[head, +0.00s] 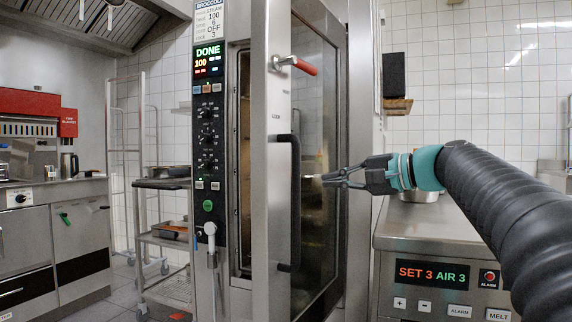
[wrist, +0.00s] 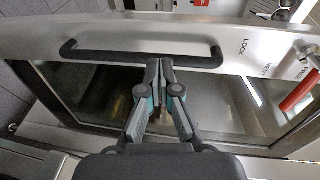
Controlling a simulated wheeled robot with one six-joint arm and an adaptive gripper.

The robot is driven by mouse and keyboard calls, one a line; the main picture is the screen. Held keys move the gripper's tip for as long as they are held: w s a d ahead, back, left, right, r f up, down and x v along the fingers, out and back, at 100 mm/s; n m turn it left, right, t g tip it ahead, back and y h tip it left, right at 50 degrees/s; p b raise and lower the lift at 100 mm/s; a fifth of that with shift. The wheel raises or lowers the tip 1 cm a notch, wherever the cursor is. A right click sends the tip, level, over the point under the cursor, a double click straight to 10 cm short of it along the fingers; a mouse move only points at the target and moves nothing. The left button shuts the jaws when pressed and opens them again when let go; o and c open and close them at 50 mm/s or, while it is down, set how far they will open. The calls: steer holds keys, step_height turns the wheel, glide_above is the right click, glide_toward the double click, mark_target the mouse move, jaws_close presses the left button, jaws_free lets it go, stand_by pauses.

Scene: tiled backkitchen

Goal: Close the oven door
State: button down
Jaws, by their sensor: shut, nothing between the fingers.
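The oven door (head: 267,215) stands partly open in the head view, its steel edge facing me and its glass pane (head: 314,150) to the right. A black vertical handle (head: 294,200) and a red-gripped latch lever (head: 300,66) are on it. In the wrist view the handle (wrist: 140,48) runs across the top and the red lever (wrist: 298,92) is at the right. My gripper (head: 326,180) is shut and empty, to the right of the handle in the head view. In the wrist view its fingertips (wrist: 160,64) are close to the handle; I cannot tell whether they touch the door.
The oven control panel (head: 207,150) reads DONE, left of the door. A steel unit with a SET 3 AIR 3 display (head: 432,273) stands at right, under my arm. A wire rack trolley (head: 165,240) and counters (head: 50,230) are at left.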

step_height(320, 180, up, 3)
steer(key=w+d+y, duration=0.1)
steer(key=w, duration=0.1)
steer(key=y, duration=0.1)
glide_toward(272, 156)
steer(key=p+x, duration=0.1)
steer(key=x, duration=0.6)
steer(key=shift+w+f, duration=0.1)
steer(key=shift+a, duration=0.1)
